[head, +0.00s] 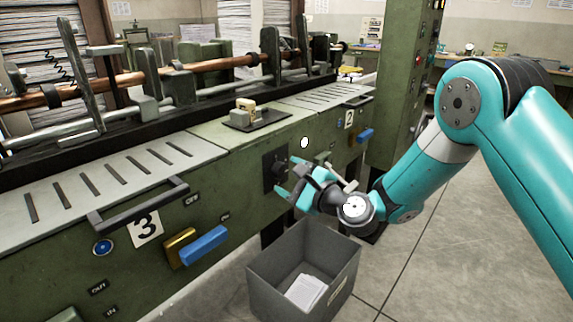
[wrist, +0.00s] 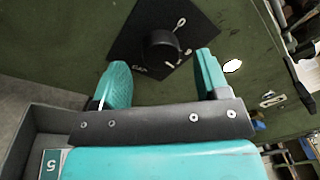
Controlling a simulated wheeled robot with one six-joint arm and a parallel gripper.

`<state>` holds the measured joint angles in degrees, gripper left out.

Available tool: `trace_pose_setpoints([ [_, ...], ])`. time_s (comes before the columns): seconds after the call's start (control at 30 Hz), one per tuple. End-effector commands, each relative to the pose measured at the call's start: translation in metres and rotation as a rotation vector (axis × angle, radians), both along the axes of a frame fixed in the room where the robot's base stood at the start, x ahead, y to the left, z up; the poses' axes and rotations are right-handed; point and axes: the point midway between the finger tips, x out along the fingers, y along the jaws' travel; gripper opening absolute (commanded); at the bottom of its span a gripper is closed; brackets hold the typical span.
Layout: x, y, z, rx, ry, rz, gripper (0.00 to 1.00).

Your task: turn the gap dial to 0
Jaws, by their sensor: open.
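The gap dial (wrist: 160,48) is a round black knob on a square black plate marked "GAP", set in the green machine front. In the head view the dial's plate (head: 270,178) is partly behind my gripper (head: 287,178). My gripper (wrist: 160,78) is open, with its teal fingers on either side of the knob in the wrist view. The fingers look apart from the knob. I cannot read the dial's setting.
A grey bin (head: 262,283) with papers stands on the floor below the dial. A black drawer-like handle (head: 140,205) and a blue lever (head: 204,245) stick out at the left. Another blue lever (head: 364,135) is at the right. A white oval spot (head: 304,142) is near the dial.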

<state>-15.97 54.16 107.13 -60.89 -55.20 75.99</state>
Motion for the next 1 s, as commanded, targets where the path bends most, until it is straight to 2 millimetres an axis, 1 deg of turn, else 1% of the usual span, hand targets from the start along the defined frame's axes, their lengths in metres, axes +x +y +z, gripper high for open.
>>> trace_pose_setpoints([
  [0.03, 0.004, 0.005, 0.001, -0.001, -0.002, 0.002, 0.68],
  [0.1, 0.009, 0.01, 0.001, 0.0, 0.0, 0.002, 0.68],
  [0.2, 0.013, 0.013, 0.0, 0.0, 0.0, 0.0, 0.68],
  [0.5, 0.015, 0.014, -0.001, 0.0, 0.001, -0.001, 0.68],
  [0.67, 0.015, 0.014, 0.0, 0.0, 0.001, -0.001, 0.32],
  [0.7, 0.015, 0.014, 0.0, 0.0, 0.001, -0.001, 0.22],
  [0.73, 0.014, 0.014, 0.0, 0.0, 0.001, -0.001, 0.19],
  [0.8, 0.014, 0.012, 0.0, 0.001, 0.001, -0.001, 0.19],
  [1.0, 0.014, 0.014, -0.002, -0.014, -0.016, -0.001, 0.19],
])
